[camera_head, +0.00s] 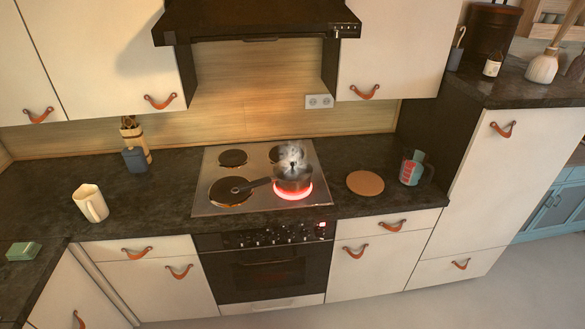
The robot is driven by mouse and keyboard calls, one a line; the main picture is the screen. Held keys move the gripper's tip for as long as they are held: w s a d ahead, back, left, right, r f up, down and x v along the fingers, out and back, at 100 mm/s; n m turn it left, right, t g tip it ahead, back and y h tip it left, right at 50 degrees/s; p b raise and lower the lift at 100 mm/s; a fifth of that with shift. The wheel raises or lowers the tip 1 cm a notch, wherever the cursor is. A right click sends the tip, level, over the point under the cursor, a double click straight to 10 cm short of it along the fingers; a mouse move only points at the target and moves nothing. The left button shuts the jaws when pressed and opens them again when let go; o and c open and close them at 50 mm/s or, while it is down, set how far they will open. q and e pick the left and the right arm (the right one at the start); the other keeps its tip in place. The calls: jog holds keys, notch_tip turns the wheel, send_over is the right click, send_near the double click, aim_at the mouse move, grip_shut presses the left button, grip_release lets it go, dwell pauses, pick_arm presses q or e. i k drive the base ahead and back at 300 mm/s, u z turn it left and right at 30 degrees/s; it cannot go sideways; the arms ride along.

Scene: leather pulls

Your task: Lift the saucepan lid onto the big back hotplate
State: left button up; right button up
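A metal saucepan (293,184) stands on the front right hotplate, which glows red around its base. Its lid (292,171) seems to sit on top, with a dark knob, blurred by white steam. The back left hotplate (233,158) is bare. The back right hotplate (276,155) is partly hidden by steam, so I cannot tell its full size. Neither of my grippers is in view.
A range hood (256,20) hangs above the hob. A round wooden board (365,183) and a jar (411,168) stand to the right, a cream jug (90,203) and a utensil holder (136,159) to the left. Dark counter beside the hob is partly free.

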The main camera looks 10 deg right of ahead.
aim_at(291, 177)
jog(key=z, duration=1.7)
jog(key=i, duration=1.85)
jog(key=u, duration=2.5)
